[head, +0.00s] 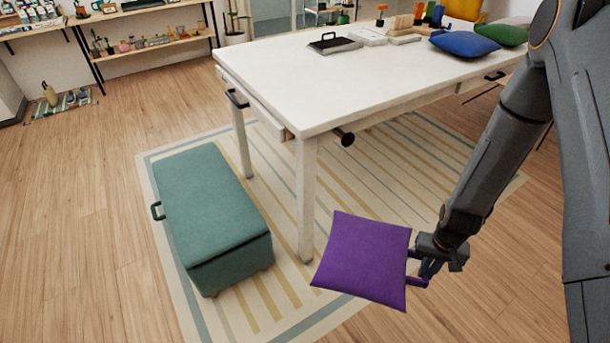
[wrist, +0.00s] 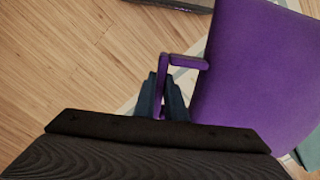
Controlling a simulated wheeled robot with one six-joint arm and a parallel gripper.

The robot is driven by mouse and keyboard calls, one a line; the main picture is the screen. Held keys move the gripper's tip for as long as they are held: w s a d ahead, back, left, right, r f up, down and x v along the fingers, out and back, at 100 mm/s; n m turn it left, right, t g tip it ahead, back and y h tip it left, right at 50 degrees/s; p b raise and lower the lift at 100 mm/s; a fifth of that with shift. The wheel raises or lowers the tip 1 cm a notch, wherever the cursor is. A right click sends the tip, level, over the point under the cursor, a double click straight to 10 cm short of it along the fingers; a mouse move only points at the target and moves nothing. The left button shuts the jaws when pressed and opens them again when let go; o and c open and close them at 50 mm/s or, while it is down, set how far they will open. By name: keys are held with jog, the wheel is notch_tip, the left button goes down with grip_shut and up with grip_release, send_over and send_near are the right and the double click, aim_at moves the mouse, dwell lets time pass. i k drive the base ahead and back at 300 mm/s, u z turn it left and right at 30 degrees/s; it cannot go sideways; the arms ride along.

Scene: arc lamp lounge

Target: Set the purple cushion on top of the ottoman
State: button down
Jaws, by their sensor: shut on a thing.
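The purple cushion (head: 362,258) hangs in the air at the lower middle of the head view, right of the ottoman. My gripper (head: 424,274) is shut on a purple loop at the cushion's right edge. In the wrist view the cushion (wrist: 255,75) fills the right side, and my gripper (wrist: 165,100) has its fingers together at the loop. The green ottoman (head: 205,205) stands on the rug left of the white table, with a flat, bare top. The cushion and ottoman are apart in the head view. A sliver of green shows at the wrist view's right edge.
The white table (head: 330,80) stands behind, its near leg between ottoman and cushion in the picture. A dark knob (head: 345,138) juts from its side. Blue (head: 464,44) and green (head: 503,34) cushions lie on it. Wood floor (head: 75,220) at left is clear.

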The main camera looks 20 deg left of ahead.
aim_at(203, 192)
jog(key=u, duration=3)
jog(key=i, duration=3.8)
jog(key=z, duration=3.1)
